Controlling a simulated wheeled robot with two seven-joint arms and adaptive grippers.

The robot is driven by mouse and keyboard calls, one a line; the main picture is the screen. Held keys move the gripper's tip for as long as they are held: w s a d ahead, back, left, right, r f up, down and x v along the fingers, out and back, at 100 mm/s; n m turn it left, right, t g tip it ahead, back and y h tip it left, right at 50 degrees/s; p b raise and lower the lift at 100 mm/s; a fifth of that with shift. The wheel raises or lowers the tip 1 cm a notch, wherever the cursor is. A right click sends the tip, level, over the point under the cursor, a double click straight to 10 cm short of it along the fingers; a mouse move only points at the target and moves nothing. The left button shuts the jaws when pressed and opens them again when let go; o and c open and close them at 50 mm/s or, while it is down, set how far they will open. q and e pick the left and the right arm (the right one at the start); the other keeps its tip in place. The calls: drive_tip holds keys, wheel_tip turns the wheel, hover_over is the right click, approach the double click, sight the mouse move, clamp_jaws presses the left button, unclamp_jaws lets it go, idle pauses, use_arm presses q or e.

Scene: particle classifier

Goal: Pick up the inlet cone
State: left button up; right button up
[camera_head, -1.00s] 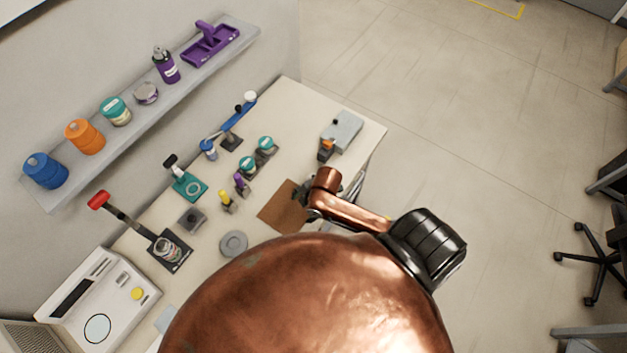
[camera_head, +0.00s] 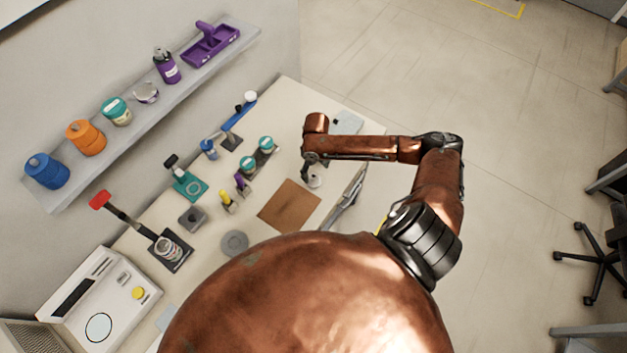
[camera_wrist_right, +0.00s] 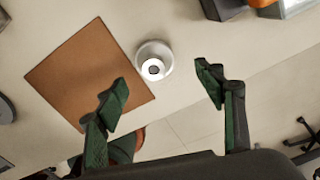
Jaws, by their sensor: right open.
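The inlet cone, seemingly the pale round piece with a ring-shaped top (camera_wrist_right: 154,60), stands on the light table just beside the brown mat. In the head view the cone (camera_head: 315,181) shows partly below my right gripper (camera_head: 307,170). In the wrist view my right gripper (camera_wrist_right: 164,80) is open, with its two dark green fingers spread apart and nothing between them. The cone lies just beyond the fingertips in that picture, between the two fingers' directions, and looks untouched. My left gripper is not in view.
The brown mat (camera_head: 289,206) lies flat beside the cone. A grey box-like device (camera_head: 347,122) stands behind my right arm, near the table's far end. Small teal, yellow and purple items stand left of the mat. A grey disc (camera_head: 234,243) lies nearer.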

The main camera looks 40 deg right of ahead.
sight(313, 175)
drive_tip(key=f, duration=0.6)
drive_tip(key=shift+w+a+p, duration=0.25)
drive_tip(key=shift+a+p, duration=0.05)
drive_tip(key=shift+p, duration=0.05)
drive_tip(key=shift+r, duration=0.1)
drive_tip(key=c, duration=1.4)
